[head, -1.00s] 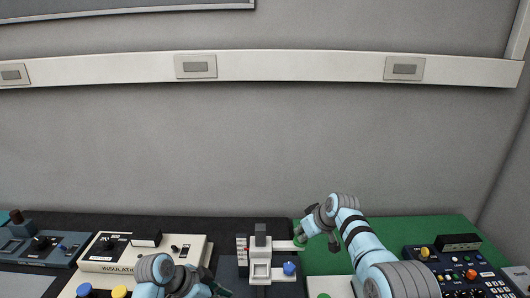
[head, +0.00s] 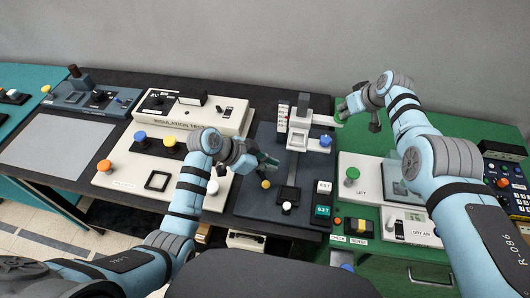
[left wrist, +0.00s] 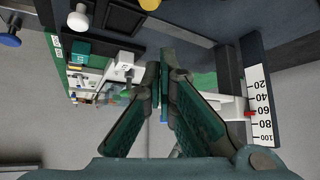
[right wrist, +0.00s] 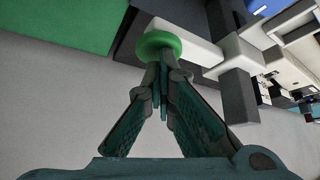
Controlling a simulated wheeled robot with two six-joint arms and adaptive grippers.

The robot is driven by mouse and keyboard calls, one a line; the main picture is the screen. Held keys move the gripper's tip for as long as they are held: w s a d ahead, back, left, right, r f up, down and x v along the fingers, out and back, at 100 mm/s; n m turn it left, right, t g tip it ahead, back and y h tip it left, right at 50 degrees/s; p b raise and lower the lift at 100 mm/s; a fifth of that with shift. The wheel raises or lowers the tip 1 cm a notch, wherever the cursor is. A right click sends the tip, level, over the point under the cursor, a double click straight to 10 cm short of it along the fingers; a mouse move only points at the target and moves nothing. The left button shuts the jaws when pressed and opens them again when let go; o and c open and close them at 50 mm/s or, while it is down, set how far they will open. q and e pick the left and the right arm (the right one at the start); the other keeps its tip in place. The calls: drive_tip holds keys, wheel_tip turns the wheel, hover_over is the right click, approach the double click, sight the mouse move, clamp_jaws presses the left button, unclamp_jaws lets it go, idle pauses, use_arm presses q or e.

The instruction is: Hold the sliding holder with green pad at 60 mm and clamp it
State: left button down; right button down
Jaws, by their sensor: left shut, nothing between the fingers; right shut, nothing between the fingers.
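The white sliding holder (head: 298,134) sits on a dark base at the middle of the bench. Its upright scale (head: 283,117) is on its left, and a blue knob (head: 326,140) is on its right. In the left wrist view the scale (left wrist: 261,98) shows a red pointer (left wrist: 248,114) near 60. My right gripper (head: 346,117) is shut and empty at the end of the holder's arm. In the right wrist view its fingertips (right wrist: 162,62) are at the green pad (right wrist: 158,42); contact is unclear. My left gripper (head: 272,163) is shut and empty, front left of the holder.
A white insulation tester (head: 200,118) stands left of the holder. On the holder's base are a yellow knob (head: 266,184) and a white knob (head: 287,206). A white panel with a green knob (head: 352,173) is at the right. The wall behind is bare.

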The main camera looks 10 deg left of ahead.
sight(265, 180)
use_arm(q)
drive_tip(key=x, duration=0.6)
drive_tip(key=a, duration=0.1)
drive_tip(key=s+a+f, duration=0.1)
drive_tip(key=shift+s+a, duration=0.25)
drive_tip(key=shift+a, duration=0.05)
drive_tip(key=shift+s+a, duration=0.2)
drive_tip(key=shift+a, duration=0.15)
drive_tip(key=shift+s+a+m+g, duration=0.25)
drive_tip(key=shift+m+g, duration=0.15)
drive_tip(key=shift+m, duration=0.3)
drive_tip(key=shift+s+a+m+g+h, duration=0.1)
drive_tip(key=shift+a+m+g+h, duration=0.3)
drive_tip(key=shift+m, duration=0.3)
drive_tip(key=a+m+g, duration=0.2)
drive_tip(key=m, duration=0.1)
drive_tip(key=shift+s+g, duration=0.35)
drive_tip(key=shift+g, duration=0.05)
drive_tip(key=shift+a+f, duration=0.1)
drive_tip(key=shift+a, duration=1.55)
